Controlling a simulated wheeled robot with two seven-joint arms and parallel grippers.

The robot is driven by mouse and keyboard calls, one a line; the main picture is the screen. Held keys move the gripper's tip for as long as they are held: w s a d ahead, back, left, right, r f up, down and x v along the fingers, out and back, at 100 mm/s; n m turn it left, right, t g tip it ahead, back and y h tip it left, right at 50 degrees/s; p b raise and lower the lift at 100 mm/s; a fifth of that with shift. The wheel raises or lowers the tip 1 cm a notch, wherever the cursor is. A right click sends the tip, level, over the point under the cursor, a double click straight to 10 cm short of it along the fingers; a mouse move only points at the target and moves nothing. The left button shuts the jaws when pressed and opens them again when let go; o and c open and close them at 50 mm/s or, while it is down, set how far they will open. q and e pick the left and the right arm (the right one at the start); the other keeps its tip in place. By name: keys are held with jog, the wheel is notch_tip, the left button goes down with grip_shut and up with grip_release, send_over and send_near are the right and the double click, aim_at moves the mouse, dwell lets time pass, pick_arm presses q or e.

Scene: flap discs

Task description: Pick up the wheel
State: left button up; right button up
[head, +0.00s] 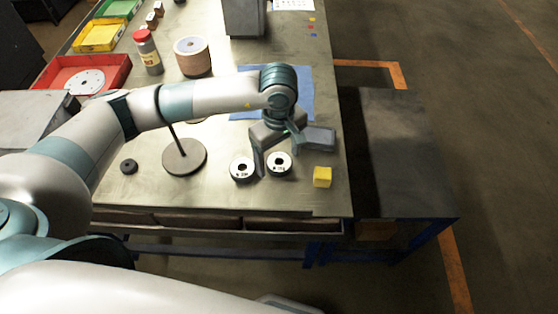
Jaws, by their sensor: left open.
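Two small pale wheels with dark centre holes lie flat on the metal workbench (215,200) near its front edge: a left wheel (236,174) and a right wheel (283,168). My left gripper (279,160) points down from the arm above them, with its fingers apart. One finger comes down in the gap between the two wheels, and the other is to the right. The right wheel shows between the fingers; I cannot tell whether either finger touches it. My right gripper is not in view.
A yellow cube (322,177) sits just right of the wheels. A round stand with a rod (184,158) and a small dark disc (129,166) lie left. A blue mat (304,94) is behind. A red tray (112,66), bottle (148,54) and copper-coloured roll (192,57) stand farther back.

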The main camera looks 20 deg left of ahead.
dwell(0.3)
pick_arm(q)
jog(key=c, duration=1.3)
jog(key=shift+o, duration=0.3)
jog(key=shift+r, duration=0.1)
jog(key=shift+r, duration=0.65)
notch_tip(320, 180, up, 2)
jog(key=shift+w+r+p, duration=0.1)
jog(key=shift+r+p, duration=0.15)
jog(key=shift+p, duration=0.1)
jog(key=s+d+r+p, duration=0.2)
jog(key=s+d+r, duration=0.5)
jog(key=s, duration=0.2)
jog(key=shift+s+d, duration=0.15)
jog(key=shift+s, duration=0.05)
